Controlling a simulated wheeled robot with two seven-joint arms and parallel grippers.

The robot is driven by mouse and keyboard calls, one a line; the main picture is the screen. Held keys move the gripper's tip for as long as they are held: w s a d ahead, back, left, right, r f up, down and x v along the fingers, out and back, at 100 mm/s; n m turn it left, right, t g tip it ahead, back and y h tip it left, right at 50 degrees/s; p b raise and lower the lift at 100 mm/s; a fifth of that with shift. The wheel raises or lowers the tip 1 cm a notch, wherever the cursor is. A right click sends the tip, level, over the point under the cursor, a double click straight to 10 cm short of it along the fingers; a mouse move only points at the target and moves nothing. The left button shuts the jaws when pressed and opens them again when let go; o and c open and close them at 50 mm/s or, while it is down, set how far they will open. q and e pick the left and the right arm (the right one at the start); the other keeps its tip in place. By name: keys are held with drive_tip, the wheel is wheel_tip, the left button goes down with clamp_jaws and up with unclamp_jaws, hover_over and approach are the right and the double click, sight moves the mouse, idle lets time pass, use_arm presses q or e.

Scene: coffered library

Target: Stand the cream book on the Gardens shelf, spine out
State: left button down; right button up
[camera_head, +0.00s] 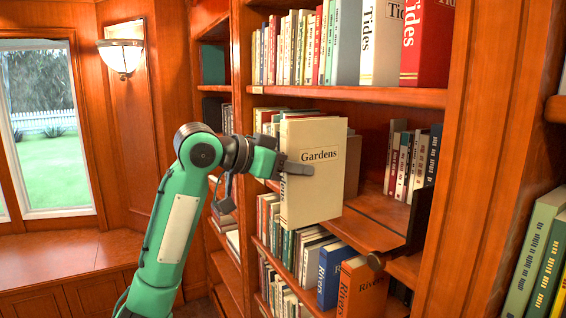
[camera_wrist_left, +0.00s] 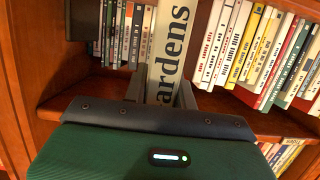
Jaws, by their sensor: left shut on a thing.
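The cream book (camera_head: 318,190), lettered "Gardens", is upright, with its cover toward the head camera and its lettered spine to the left. My left gripper (camera_head: 292,168) is shut on it, with a finger across the cover near the spine. In the left wrist view the spine (camera_wrist_left: 168,50) stands between the two fingers. The book appears mostly in front of the middle shelf (camera_head: 375,212); how far it reaches in is hidden. My right gripper is not in view.
Behind the book, the middle shelf holds pale and dark books (camera_head: 400,160) and a dark upright plate (camera_head: 419,215). Bare board shows before them. Tides books (camera_head: 380,45) stand above, Rivers books (camera_head: 360,290) below. A wooden upright (camera_head: 485,150) bounds the right.

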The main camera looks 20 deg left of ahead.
sight(316, 162)
use_arm(q)
drive_tip(key=w+d+p, duration=0.1)
drive_tip(key=w, duration=0.1)
drive_tip(key=w+d+p, duration=0.1)
drive_tip(key=w+d, duration=0.1)
drive_tip(key=w+d+p, duration=0.3)
drive_tip(key=w+d, duration=0.1)
drive_tip(key=w, duration=0.2)
drive_tip(key=shift+d+f, duration=0.25)
drive_tip(key=shift+d, duration=0.15)
drive_tip(key=shift+f, duration=0.15)
idle(0.5)
drive_tip(key=shift+f, duration=0.45)
drive_tip(key=c, duration=1)
unclamp_jaws()
drive_tip(key=shift+c, duration=0.2)
drive_tip(key=shift+s, duration=0.1)
drive_tip(key=shift+f, duration=0.1)
drive_tip(key=shift+a+b, duration=0.1)
drive_tip(key=shift+b, duration=0.25)
